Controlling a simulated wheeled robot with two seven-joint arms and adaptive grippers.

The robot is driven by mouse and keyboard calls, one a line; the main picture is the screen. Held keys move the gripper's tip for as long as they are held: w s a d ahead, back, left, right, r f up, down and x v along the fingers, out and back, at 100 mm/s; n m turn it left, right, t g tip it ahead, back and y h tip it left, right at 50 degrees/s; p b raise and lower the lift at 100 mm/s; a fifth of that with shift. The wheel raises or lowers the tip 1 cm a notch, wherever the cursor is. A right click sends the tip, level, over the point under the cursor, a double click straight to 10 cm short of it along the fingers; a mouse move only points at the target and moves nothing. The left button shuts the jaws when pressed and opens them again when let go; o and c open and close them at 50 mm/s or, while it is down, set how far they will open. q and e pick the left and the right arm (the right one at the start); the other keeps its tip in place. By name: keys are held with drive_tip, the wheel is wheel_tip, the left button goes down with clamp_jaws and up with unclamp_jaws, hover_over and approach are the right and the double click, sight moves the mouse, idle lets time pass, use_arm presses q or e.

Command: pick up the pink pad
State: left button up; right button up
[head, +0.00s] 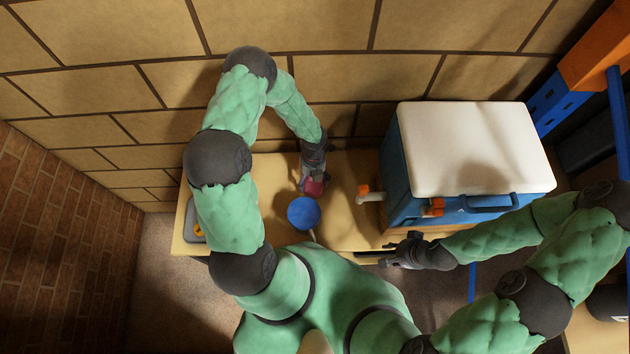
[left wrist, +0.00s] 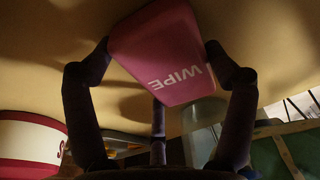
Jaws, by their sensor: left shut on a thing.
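In the left wrist view the pad (left wrist: 160,55) is a pink block with white "WIPE" lettering, tilted between the fingers. My left gripper (head: 313,176) is shut on it, with one finger at each side edge (left wrist: 159,48). I cannot tell whether the pad touches the table. My right gripper (head: 390,252) looks open and empty, in front of the table's edge below the cooler.
A blue cooler (head: 402,185) with a white lid stands right of the pad, its orange-handled tap (head: 368,193) facing left. A blue round thing (head: 303,213) is just in front of the pad. A grey tray (head: 190,233) lies at the table's left end. The block wall (head: 320,85) is behind.

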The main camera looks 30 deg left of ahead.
use_arm(q)
wheel_tip(320, 180, up, 10)
drive_tip(key=shift+p, duration=1.05)
drive_tip(key=o, duration=0.4)
drive_tip(key=shift+c, duration=1.4)
